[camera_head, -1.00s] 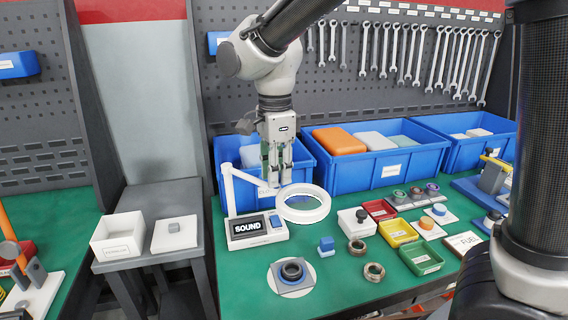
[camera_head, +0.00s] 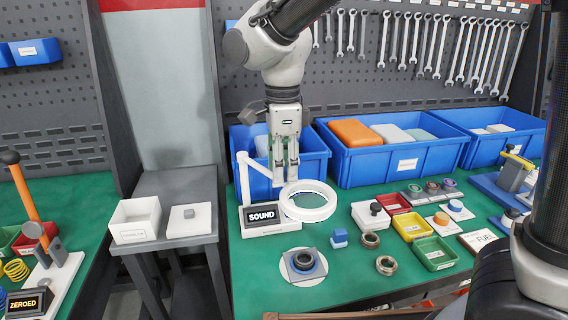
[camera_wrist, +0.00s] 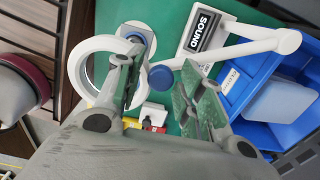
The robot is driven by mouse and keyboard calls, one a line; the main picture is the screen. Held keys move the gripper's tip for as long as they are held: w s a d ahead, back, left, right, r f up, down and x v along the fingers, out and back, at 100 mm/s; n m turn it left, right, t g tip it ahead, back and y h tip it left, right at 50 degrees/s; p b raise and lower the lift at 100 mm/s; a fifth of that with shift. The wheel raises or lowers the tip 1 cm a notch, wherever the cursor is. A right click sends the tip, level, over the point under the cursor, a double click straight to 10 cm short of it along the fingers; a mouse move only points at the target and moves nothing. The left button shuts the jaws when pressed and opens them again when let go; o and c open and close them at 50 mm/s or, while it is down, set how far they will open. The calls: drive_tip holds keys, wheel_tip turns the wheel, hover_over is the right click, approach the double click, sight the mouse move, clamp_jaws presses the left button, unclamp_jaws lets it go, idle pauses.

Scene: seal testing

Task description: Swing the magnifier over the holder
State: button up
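The magnifier is a white ring lens (camera_head: 330,208) on a jointed white arm. Its post (camera_head: 243,178) stands on a base with a SOUND display (camera_head: 262,215). The holder (camera_head: 303,264), a round white plate with a grey square and dark ring, lies on the green bench in front of the lens. In the wrist view, the lens ring (camera_wrist: 75,62) overlaps the edge of the holder plate (camera_wrist: 122,31). My gripper (camera_head: 286,176) points down at the ring's back left rim. In the wrist view its fingers (camera_wrist: 157,72) are apart, with a round blue piece between them; contact is unclear.
Red, yellow and green trays (camera_head: 434,252) stand farther right. Blue bins (camera_head: 398,158) line the back. The bench front left of the holder is clear.

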idle(0.3)
wheel_tip(320, 180, up, 12)
idle(0.4)
